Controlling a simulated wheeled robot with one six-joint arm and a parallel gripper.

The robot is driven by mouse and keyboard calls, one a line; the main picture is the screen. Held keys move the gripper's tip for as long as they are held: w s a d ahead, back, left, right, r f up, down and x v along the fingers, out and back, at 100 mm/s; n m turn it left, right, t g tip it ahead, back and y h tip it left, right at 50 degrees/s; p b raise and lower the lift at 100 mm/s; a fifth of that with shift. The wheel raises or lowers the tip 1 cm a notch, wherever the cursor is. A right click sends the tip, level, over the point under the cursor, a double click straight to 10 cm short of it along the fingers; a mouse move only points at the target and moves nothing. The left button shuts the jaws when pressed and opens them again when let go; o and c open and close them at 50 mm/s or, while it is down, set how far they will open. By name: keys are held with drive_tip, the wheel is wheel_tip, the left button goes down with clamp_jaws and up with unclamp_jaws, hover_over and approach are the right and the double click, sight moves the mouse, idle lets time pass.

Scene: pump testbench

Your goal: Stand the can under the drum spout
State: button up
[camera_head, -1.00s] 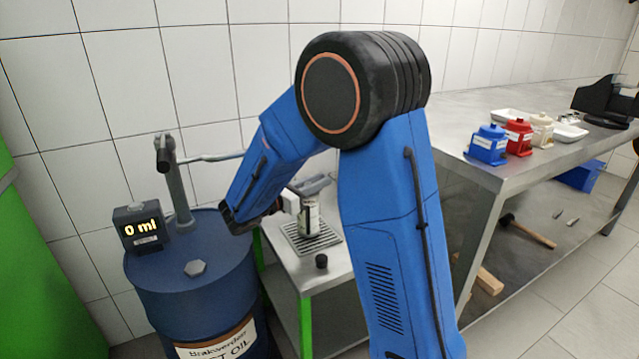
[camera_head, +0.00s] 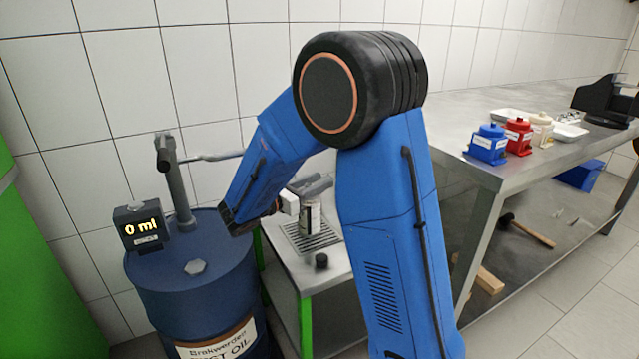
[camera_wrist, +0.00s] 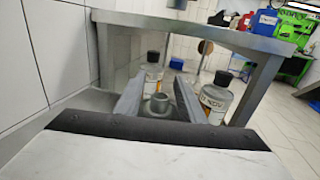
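The can (camera_head: 311,219) is a small upright pale can with a printed label. It stands on or just above the slatted grate (camera_head: 327,240) of the small side table. My gripper (camera_head: 312,187) reaches in from the left, with its fingers at the can's top. In the wrist view, the two grey fingers (camera_wrist: 158,90) flank a round grey neck with an opening (camera_wrist: 157,104); I cannot tell whether they touch it. The blue drum (camera_head: 195,290) carries a pump (camera_head: 178,190) whose spout pipe (camera_head: 215,157) runs right. The pipe's end is hidden behind my arm.
A display reading 0 ml (camera_head: 142,226) sits on the drum. A black knob-like piece (camera_head: 321,261) is at the side table's front. Black-capped bottles (camera_wrist: 215,98) stand beyond the fingers. The steel bench (camera_head: 470,130) at right holds blue, red and cream containers.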

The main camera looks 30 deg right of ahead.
drive_tip(key=v, duration=1.1)
drive_tip(key=shift+a, duration=0.2)
